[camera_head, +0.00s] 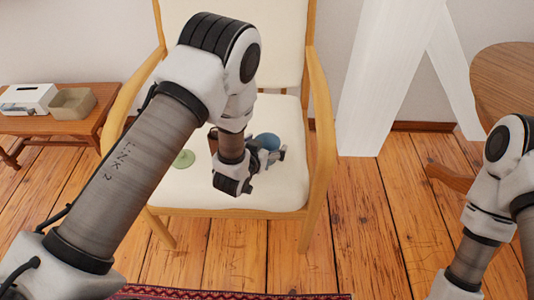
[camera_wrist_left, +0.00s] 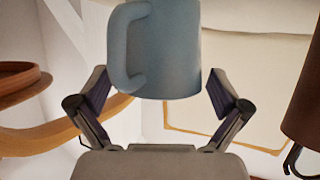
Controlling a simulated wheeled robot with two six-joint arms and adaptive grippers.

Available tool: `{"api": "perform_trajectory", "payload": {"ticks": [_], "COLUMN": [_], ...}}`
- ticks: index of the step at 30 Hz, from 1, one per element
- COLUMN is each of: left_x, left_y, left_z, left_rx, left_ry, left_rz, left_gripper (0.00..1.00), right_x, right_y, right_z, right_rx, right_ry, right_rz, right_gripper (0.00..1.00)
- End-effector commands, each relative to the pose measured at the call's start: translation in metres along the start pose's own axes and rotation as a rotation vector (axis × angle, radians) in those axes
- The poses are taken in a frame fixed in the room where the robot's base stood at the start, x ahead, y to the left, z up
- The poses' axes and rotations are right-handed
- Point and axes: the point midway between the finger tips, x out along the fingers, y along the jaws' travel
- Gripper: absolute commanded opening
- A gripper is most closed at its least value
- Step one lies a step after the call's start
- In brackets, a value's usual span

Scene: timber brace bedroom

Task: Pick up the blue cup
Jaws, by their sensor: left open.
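The blue cup (camera_head: 267,141) is on the cream seat of the chair (camera_head: 185,193), partly hidden by my left gripper (camera_head: 272,156). In the left wrist view the cup (camera_wrist_left: 172,50) fills the upper middle, its handle towards the left. My left gripper, also in the wrist view (camera_wrist_left: 160,80), is open, with one finger on each side of the cup. Gaps show between the fingers and the cup's sides. My right arm shows at the right edge of the head view, but its gripper is out of frame.
A green object (camera_head: 184,159) and a brown one (camera_head: 213,139) are also on the seat; a brown cup-like object (camera_wrist_left: 305,100) is at the right in the wrist view. Wooden armrests (camera_head: 322,125) flank the seat. A side table (camera_head: 75,122) stands left, a round table (camera_head: 510,85) right.

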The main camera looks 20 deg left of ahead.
Motion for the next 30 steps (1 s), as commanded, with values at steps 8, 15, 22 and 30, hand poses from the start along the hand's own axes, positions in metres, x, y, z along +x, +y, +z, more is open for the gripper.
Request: {"api": "perform_trajectory", "payload": {"ticks": [8,15,22,30], "left_x": [0.000,-0.001,-0.006,-0.030], "left_y": [0.000,0.000,0.000,0.003], "left_z": [0.000,0.000,-0.014,-0.028], "left_rx": [0.000,0.000,0.000,0.001], "left_ry": [0.000,0.000,0.001,-0.005], "left_rz": [0.000,0.000,0.000,0.001], "left_gripper": [0.35,0.35,0.35,0.35], "right_x": [0.000,0.000,-0.006,-0.016], "right_y": [0.000,0.000,0.000,0.000], "right_z": [0.000,0.000,0.000,0.000], "right_rx": [0.000,0.000,0.000,0.000], "right_ry": [0.000,0.000,0.000,0.000], "right_rz": [0.000,0.000,0.000,0.000], "right_gripper": [0.40,0.40,0.40,0.40]}}
